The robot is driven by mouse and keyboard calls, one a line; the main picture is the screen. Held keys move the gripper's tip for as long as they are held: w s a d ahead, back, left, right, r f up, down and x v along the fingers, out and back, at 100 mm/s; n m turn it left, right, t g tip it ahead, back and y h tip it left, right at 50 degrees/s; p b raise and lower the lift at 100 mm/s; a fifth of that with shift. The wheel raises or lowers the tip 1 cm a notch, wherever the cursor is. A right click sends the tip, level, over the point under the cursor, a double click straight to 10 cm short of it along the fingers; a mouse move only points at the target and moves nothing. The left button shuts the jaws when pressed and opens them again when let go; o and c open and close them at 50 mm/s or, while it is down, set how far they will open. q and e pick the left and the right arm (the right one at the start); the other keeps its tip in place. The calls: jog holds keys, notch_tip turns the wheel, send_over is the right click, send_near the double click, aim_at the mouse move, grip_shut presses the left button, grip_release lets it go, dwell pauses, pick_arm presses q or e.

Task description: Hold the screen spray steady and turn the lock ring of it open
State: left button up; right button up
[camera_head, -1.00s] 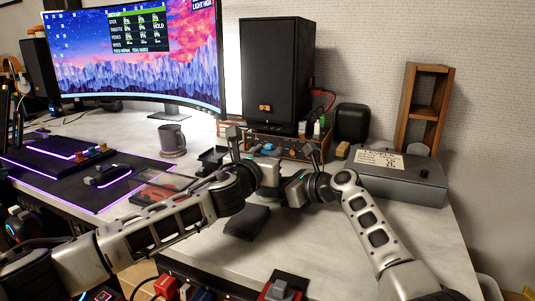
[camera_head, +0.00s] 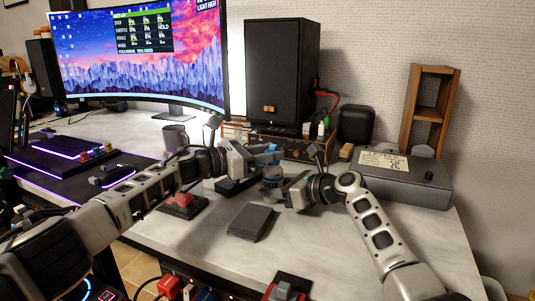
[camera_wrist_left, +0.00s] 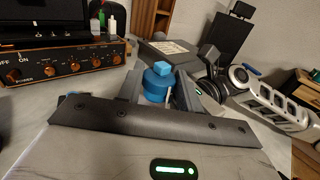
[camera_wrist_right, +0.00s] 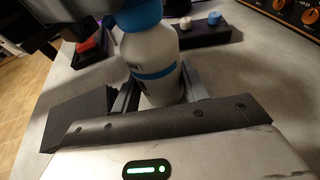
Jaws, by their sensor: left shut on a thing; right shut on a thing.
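The screen spray is a white bottle with a blue band (camera_wrist_right: 158,58) and a blue top, upright or nearly so in the right wrist view. My right gripper (camera_head: 276,188) is shut on its body, with a finger on either side. My left gripper (camera_head: 264,160) is higher and shut on the blue lock ring (camera_wrist_left: 157,88) at the bottle's top. A smaller blue nozzle (camera_wrist_left: 161,69) stands above the ring in the left wrist view. In the head view the grippers hide most of the bottle. I cannot tell how far the ring is turned.
A dark flat block (camera_head: 251,222) lies in front of the grippers. A red-and-black base (camera_head: 183,204) and a mug (camera_head: 175,138) are to the left. An orange-knobbed panel (camera_head: 300,148) is behind, and a grey box (camera_head: 405,180) is at right.

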pick_arm(q)
jog(key=shift+m+g, duration=0.3)
jog(key=shift+g, duration=0.2)
jog(key=o, duration=1)
jog(key=shift+s, duration=0.1)
jog(key=shift+a, duration=0.15)
jog(key=v, duration=1.1)
jog(key=shift+a+f, duration=0.15)
jog(key=shift+a, duration=0.25)
